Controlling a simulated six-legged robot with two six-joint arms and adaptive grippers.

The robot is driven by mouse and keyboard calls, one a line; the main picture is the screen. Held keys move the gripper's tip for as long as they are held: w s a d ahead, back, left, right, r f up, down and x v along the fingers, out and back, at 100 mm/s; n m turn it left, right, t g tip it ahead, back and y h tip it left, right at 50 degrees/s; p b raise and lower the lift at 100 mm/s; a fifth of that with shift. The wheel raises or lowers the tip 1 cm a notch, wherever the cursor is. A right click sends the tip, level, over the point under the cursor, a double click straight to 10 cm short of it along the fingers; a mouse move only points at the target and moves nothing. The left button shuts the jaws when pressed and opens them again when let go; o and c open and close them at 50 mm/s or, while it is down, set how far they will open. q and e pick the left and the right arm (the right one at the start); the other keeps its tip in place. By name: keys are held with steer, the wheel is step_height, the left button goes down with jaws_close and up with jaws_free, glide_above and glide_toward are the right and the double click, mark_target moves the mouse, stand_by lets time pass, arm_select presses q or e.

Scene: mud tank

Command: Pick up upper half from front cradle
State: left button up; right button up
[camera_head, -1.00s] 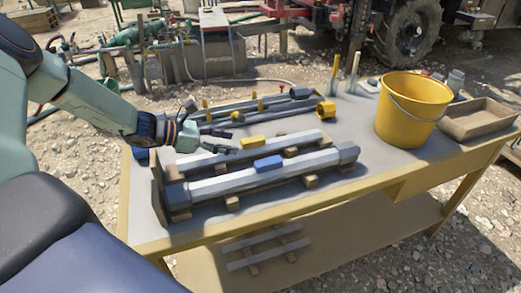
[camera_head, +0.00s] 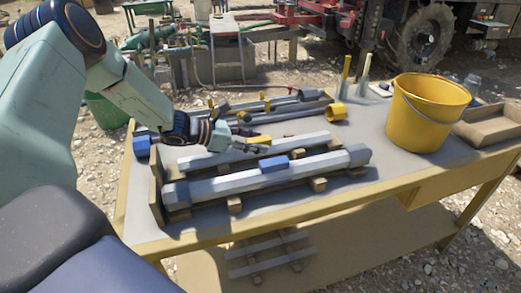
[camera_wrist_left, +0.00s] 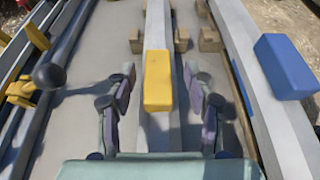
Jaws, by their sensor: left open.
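A long pale bar with a yellow block (camera_wrist_left: 158,80) on top lies on small wooden supports on the table. In front of it lies a thicker grey bar (camera_head: 225,184) with a blue block (camera_head: 274,164) on top. The blue block also shows at the right of the left wrist view (camera_wrist_left: 287,65). I cannot tell which bar is the upper half. My left gripper (camera_head: 258,149) is open over the bar with the yellow block. In the left wrist view its fingers (camera_wrist_left: 160,88) stand either side of that bar, near the yellow block. My right gripper is not in view.
A yellow bucket (camera_head: 425,115) and a wooden tray (camera_head: 488,130) stand at the table's right. Darker rods with yellow fittings (camera_head: 335,111) lie behind the bars. A wooden end board (camera_head: 156,188) stands at the left. The table's front right (camera_head: 385,172) is clear.

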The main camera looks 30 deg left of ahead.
arm_select(q)
steer(key=shift+w+d+f, duration=0.15)
steer(key=shift+w+d, duration=0.05)
steer(key=shift+w, duration=0.05)
steer(key=shift+s+a, duration=0.2)
steer(key=shift+a, duration=0.15)
steer(key=shift+w+d, duration=0.2)
steer(key=shift+d, duration=0.1)
steer(key=c, duration=0.4)
steer(key=shift+s+a, duration=0.15)
steer(key=shift+a, duration=0.05)
steer(key=c, duration=0.5)
steer(key=shift+d, duration=0.1)
jaws_close()
